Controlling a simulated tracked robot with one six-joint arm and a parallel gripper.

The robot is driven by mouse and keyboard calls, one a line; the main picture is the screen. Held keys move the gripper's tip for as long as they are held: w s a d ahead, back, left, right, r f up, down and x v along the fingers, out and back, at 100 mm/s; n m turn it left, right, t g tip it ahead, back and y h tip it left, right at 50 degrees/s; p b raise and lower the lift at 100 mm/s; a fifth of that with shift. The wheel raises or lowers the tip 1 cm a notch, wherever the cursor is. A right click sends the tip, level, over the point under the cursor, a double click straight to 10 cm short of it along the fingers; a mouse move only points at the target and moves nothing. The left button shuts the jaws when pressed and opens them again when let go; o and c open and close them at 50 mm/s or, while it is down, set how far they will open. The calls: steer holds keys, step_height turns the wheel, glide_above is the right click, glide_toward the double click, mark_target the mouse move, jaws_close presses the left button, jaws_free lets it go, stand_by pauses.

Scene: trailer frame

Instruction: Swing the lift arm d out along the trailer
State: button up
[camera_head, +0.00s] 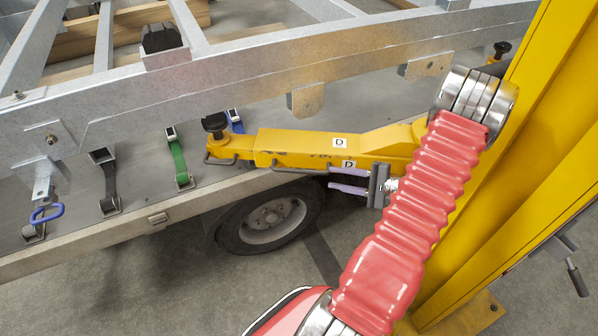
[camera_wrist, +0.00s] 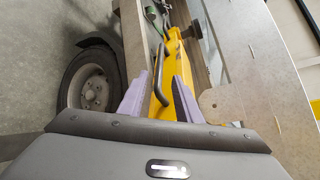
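The yellow lift arm d (camera_head: 290,145) carries two white "D" labels and reaches left from the yellow post, its far end over the trailer bed. A black round pad (camera_head: 214,123) tops that end. A dark handle bar (camera_head: 290,170) runs along the arm's near side. My gripper (camera_head: 333,179), with two lilac fingers, is beside the labelled part, close to the handle. In the wrist view my gripper (camera_wrist: 160,80) is open, with the arm (camera_wrist: 172,62) and the handle (camera_wrist: 157,75) showing between its fingers. Whether the fingers touch the handle cannot be told.
The galvanised trailer frame (camera_head: 250,70) crosses above the arm, with a hanging bracket (camera_head: 306,99) nearby. A wheel (camera_head: 268,222) stands below the arm. The yellow post (camera_head: 520,150) rises at right. Green (camera_head: 178,160) and blue straps lie at left. Open floor shows in front.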

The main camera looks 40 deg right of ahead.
mark_target(307, 173)
steer(key=shift+d, duration=0.1)
stand_by(0.3)
steer(key=x, duration=1.3)
steer(key=shift+w, duration=0.35)
steer(key=shift+c, duration=0.2)
jaws_close()
